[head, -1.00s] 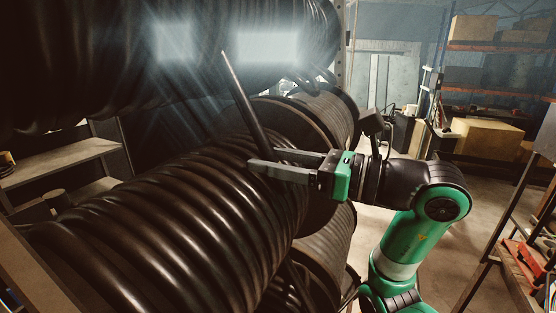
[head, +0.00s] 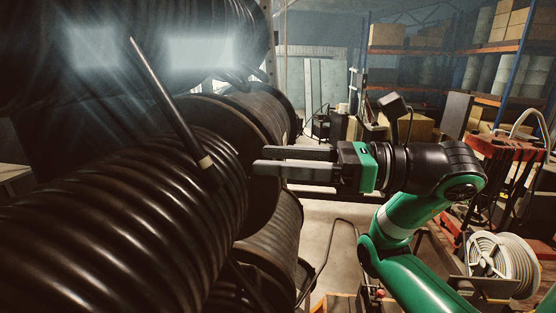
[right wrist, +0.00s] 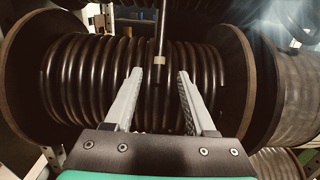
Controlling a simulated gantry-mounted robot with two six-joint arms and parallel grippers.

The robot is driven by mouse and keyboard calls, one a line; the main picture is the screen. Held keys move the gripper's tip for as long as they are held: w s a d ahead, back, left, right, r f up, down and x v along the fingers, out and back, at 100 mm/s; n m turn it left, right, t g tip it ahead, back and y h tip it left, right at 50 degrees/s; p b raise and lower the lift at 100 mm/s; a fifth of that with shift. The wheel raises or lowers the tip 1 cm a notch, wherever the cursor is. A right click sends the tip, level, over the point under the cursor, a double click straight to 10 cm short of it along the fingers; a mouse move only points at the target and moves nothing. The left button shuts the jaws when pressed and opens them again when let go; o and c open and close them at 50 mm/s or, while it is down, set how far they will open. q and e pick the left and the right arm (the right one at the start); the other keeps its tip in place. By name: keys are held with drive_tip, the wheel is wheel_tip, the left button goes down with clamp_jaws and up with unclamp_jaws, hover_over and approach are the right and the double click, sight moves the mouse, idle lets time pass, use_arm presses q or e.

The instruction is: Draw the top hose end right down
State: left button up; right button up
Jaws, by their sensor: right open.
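A straight black hose length (head: 165,95) slants across the front of the reels in the head view, with a tan band (head: 205,162) near its lower end. In the right wrist view the hose (right wrist: 162,30) hangs down from the top edge, and its band (right wrist: 158,60) lies ahead of the fingertips, between their lines. My right gripper (head: 258,160) is open and empty, to the right of the band and apart from it in the head view. Its spread fingers also show in the right wrist view (right wrist: 160,73). My left gripper is not in view.
A large reel of coiled black hose (head: 110,230) lies behind the hose length, with a round flange (head: 262,165) beside my fingers. Another reel (head: 120,60) is above. A white hose spool (head: 502,262) stands at the lower right. Shelves with boxes (head: 400,35) are at the back.

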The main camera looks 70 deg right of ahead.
sight(214, 166)
drive_tip(key=w+p, duration=0.2)
drive_tip(key=w+a+f+p, duration=0.1)
drive_tip(key=w+p, duration=0.1)
drive_tip(key=w, duration=0.1)
drive_tip(key=w+f+p, duration=0.1)
drive_tip(key=w+p, duration=0.1)
drive_tip(key=w, duration=0.1)
drive_tip(key=shift+w+a+p, duration=0.15)
drive_tip(key=shift+a+p, duration=0.05)
drive_tip(key=shift+p, duration=0.2)
drive_tip(key=shift+r, duration=0.1)
clamp_jaws()
idle(1.4)
